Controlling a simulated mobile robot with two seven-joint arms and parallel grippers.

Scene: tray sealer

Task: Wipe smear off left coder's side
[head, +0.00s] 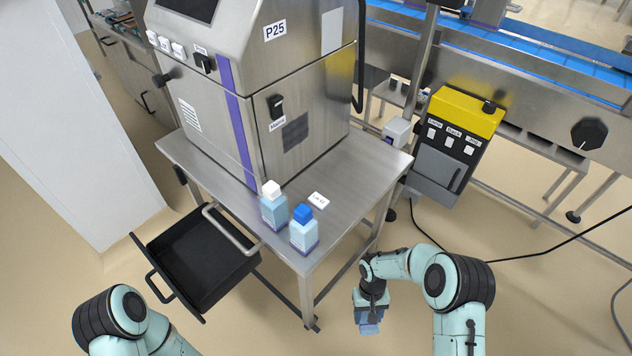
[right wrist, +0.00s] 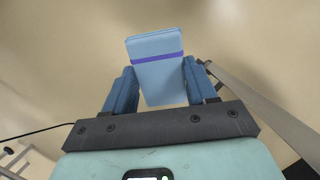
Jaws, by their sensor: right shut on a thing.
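The steel coder (head: 312,70), labelled P25, stands on a steel table (head: 350,190) in the head view. Its side with the black switch carries a dark square patch (head: 295,132); I cannot tell whether this is a smear or a vent. My right gripper (head: 370,308) is low, in front of the table's right corner and apart from the coder. It is shut on a folded light-blue cloth with a purple stripe (right wrist: 158,72), which also shows in the head view (head: 370,328). Only part of my left arm shows at lower left; its gripper is out of view.
A yellow-topped control box (head: 455,140) and conveyor (head: 520,60) stand right.

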